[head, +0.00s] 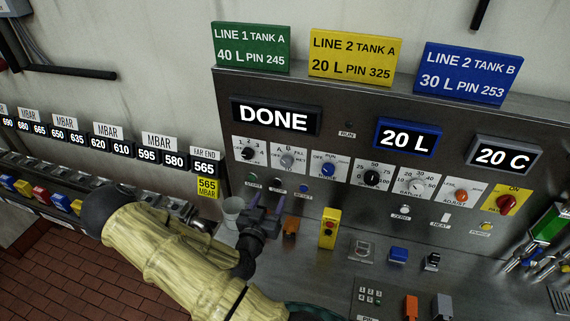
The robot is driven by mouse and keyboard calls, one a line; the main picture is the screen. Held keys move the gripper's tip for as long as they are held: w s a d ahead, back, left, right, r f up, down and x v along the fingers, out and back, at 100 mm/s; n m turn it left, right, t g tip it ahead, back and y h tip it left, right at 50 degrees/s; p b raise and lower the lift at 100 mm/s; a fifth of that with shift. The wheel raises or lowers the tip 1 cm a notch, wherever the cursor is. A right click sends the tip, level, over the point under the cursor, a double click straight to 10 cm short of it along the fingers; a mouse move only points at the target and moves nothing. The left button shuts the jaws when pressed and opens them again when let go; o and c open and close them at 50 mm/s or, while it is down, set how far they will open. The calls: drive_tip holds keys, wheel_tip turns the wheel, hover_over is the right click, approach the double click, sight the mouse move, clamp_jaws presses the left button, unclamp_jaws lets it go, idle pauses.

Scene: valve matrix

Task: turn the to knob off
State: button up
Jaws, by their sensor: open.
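A row of knobs runs along the steel panel. From the left are a first knob (248,153), a grey knob (287,160) on a plate with A, B and small words, a blue knob (328,169) with OFF by it, a black dial (372,177), a pale dial (417,186), an orange knob (461,196) and a red knob (506,204) on a yellow plate marked ON. I cannot read which plate says "to". My gripper (268,202) is open and empty, in front of the panel below the grey knob, touching no knob visibly.
Small buttons (303,188) sit below the knobs, near my fingers. Displays read DONE (273,117), 20 L (407,138) and 20 C (503,156).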

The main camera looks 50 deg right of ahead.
drive_tip(key=shift+w+f+b, duration=0.1)
drive_tip(key=shift+f+b, duration=0.05)
drive_tip(key=shift+b, duration=0.35)
approach(286, 163)
drive_tip(key=x, duration=0.8)
drive_tip(key=shift+w+d, duration=0.1)
drive_tip(key=shift+d, duration=0.15)
drive_tip(key=shift+w+d, duration=0.3)
drive_tip(key=shift+d, duration=0.2)
drive_tip(key=c, duration=1)
